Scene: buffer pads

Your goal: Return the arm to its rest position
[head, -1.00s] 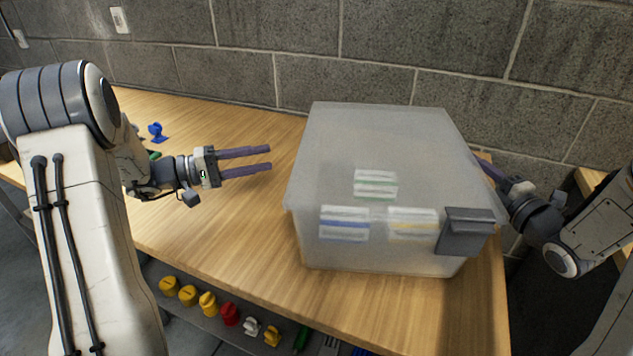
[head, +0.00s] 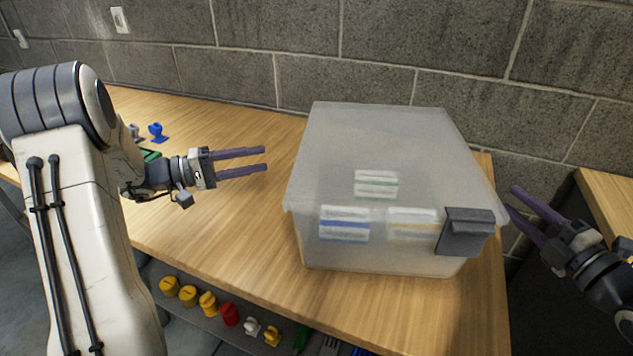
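My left gripper (head: 266,160) is over the wooden table, left of the translucent box (head: 400,140). Its two purple fingers are parallel and apart, with nothing between them. My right gripper (head: 511,199) is at the right, beyond the table's right edge, beside the box's grey latch. Its purple fingers are spread apart and hold nothing visible. Its fingertips are near the box's right side; I cannot tell whether the lower one touches it. The closed box shows several blurred white pads with blue, green and yellow stripes inside.
The table (head: 235,235) is clear between my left gripper and the box. A blue object (head: 156,131) stands at the back left. Several yellow, red and white objects sit on a shelf below the front edge. A block wall (head: 300,40) closes the back.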

